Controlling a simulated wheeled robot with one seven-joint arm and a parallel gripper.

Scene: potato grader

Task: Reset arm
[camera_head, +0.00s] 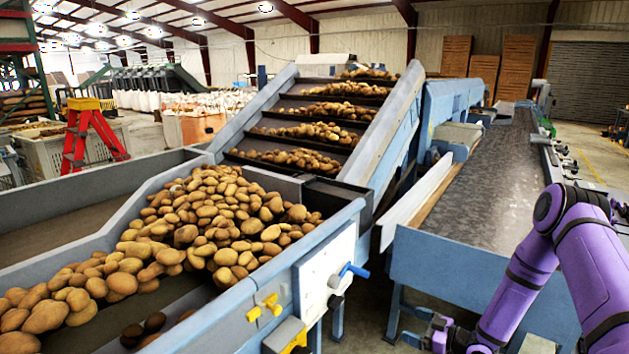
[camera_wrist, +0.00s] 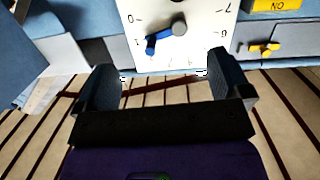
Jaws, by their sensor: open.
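My gripper (camera_wrist: 160,66) is open, with its two black fingers spread apart and nothing between them. The head view shows the same panel (camera_head: 312,277) and blue knob (camera_head: 352,270) on the potato grader's side.
A yellow knob (camera_head: 266,308) sits left of the panel. Potatoes (camera_head: 215,225) fill the hopper, and more lie on the inclined conveyor (camera_head: 257,127). A flat grey belt (camera_head: 490,180) runs beside my arm. A red stepladder (camera_head: 88,137) stands at the back left.

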